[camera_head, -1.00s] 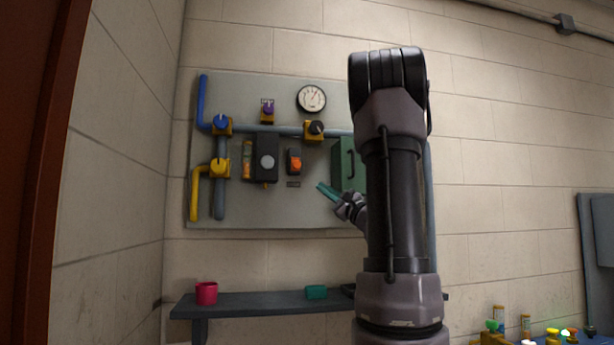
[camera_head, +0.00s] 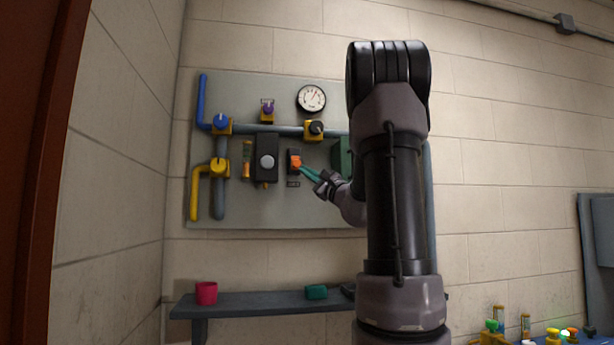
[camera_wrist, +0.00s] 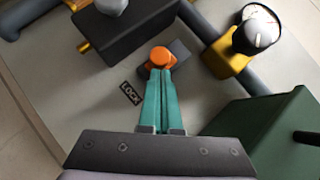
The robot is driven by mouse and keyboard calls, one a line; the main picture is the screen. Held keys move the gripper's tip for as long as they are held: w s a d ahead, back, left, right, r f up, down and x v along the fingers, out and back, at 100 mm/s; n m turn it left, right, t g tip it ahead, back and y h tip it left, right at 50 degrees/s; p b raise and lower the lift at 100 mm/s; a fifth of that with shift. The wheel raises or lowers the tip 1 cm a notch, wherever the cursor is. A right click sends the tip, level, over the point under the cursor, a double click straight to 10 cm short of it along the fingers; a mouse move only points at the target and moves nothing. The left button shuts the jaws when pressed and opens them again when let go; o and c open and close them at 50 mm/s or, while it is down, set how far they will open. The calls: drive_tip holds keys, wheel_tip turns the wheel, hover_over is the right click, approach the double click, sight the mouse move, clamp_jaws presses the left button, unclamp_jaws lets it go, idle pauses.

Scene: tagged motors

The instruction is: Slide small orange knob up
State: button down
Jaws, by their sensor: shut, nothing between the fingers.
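The small orange knob (camera_head: 296,162) sits on a dark slide plate (camera_head: 293,153) on the grey wall panel. In the wrist view the orange knob (camera_wrist: 161,57) is just beyond my fingertips, on its dark plate (camera_wrist: 181,53). My gripper (camera_head: 303,168) is shut and empty, with teal fingers pointing up and left at the knob. In the wrist view the closed tips of my gripper (camera_wrist: 159,72) overlap the knob's lower edge; they look to be touching it or very close.
A black box with a grey button (camera_head: 266,160) is left of the knob. A green box (camera_head: 341,157) is close on the right. A gauge (camera_head: 311,98), pipes and a yellow-based valve (camera_head: 314,130) are above.

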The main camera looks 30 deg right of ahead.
drive_tip(key=shift+r, duration=1.7)
drive_tip(key=v, duration=1.1)
drive_tip(key=shift+w+a+f, duration=0.1)
